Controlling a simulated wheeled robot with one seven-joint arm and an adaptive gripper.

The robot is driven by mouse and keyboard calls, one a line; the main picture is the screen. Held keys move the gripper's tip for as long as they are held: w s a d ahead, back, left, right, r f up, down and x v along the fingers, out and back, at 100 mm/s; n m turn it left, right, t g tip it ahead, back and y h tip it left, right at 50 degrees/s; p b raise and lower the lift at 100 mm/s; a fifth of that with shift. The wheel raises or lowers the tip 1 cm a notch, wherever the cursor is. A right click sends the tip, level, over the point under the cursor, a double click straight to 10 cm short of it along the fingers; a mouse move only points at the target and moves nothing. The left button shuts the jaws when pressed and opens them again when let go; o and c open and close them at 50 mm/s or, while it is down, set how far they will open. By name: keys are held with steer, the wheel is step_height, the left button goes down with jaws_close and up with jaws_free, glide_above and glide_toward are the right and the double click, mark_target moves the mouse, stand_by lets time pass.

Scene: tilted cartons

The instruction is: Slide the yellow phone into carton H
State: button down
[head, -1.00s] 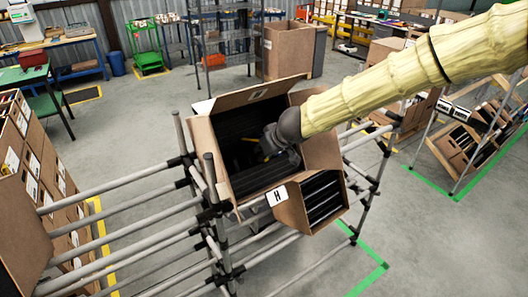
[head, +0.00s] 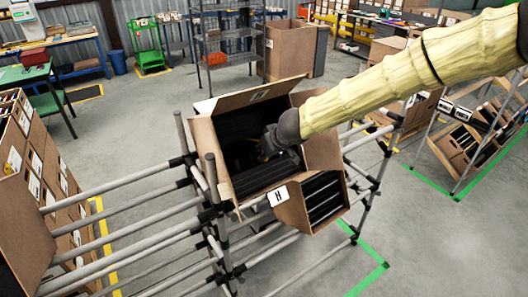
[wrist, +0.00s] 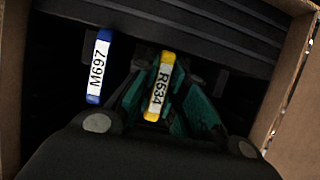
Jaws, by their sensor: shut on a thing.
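In the wrist view my gripper (wrist: 158,98) is shut on the yellow phone (wrist: 159,86), whose yellow-edged end carries the label R634. A blue-edged phone (wrist: 97,68) labelled M697 stands just left of it, apart from the fingers. The yellow phone's lower part is hidden by the fingers and dark interior, so I cannot tell how deep in a slot it sits.
Carton H rests on a grey pipe rack (head: 130,183). The carton's brown wall (wrist: 290,90) is close on the right in the wrist view. Another stack of cartons (head: 32,165) stands at left.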

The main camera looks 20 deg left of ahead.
stand_by(0.3)
steer(key=c, duration=1.4)
jaws_free()
steer(key=shift+s+d+r, duration=0.7)
steer(key=shift+s+d, duration=0.1)
steer(key=shift+d, duration=0.25)
steer(key=shift+s+d+r, duration=0.75)
steer(key=shift+s+d, duration=0.1)
steer(key=shift+d, duration=0.25)
steer(key=shift+s+d+r, duration=0.7)
steer(key=shift+s+d, duration=0.1)
steer(key=shift+d, duration=0.25)
steer(key=shift+f, duration=0.1)
